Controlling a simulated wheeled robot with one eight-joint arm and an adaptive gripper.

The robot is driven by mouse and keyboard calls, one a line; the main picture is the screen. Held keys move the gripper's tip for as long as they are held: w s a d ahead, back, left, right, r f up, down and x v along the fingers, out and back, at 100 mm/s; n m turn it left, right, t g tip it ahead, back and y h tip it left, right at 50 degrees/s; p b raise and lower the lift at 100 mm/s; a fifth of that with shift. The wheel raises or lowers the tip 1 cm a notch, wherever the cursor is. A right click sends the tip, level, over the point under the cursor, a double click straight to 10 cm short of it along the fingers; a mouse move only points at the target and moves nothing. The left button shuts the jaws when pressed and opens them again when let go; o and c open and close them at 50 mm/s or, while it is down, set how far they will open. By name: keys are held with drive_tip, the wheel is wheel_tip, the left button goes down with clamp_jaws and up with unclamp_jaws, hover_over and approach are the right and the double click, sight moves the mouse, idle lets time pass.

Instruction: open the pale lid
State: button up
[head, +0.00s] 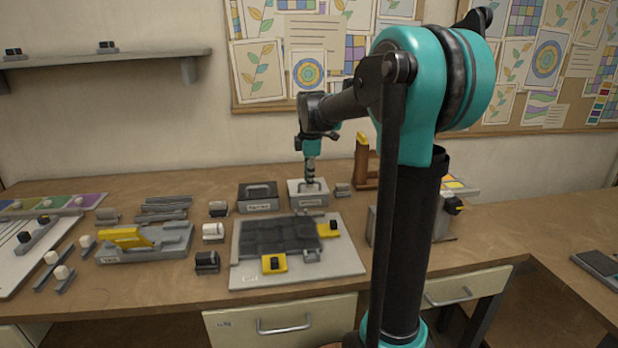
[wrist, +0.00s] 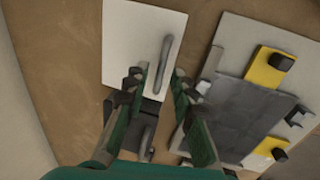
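The pale lid (head: 297,187) is on a small box at the back of the bench, right of a dark lidded box (head: 258,206). In the wrist view the pale lid (wrist: 128,40) is a white rectangle with a long grey bar handle (wrist: 167,55). My gripper (head: 311,180) points down over the pale lid. In the wrist view my gripper (wrist: 157,83) is open, its fingertips apart on either side of the handle's near end. I cannot tell whether they touch it. In the head view, the gripper partly hides the lid's handle.
A grey board with dark panels and yellow clamps (head: 345,262) lies in front of the pale box. A wooden stand (head: 366,165) is at its right. A yellow-handled tool (head: 125,237) and several small blocks lie to the left. The pinboard wall is behind.

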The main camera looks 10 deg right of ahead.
clamp_jaws()
drive_tip(key=shift+r, duration=0.1)
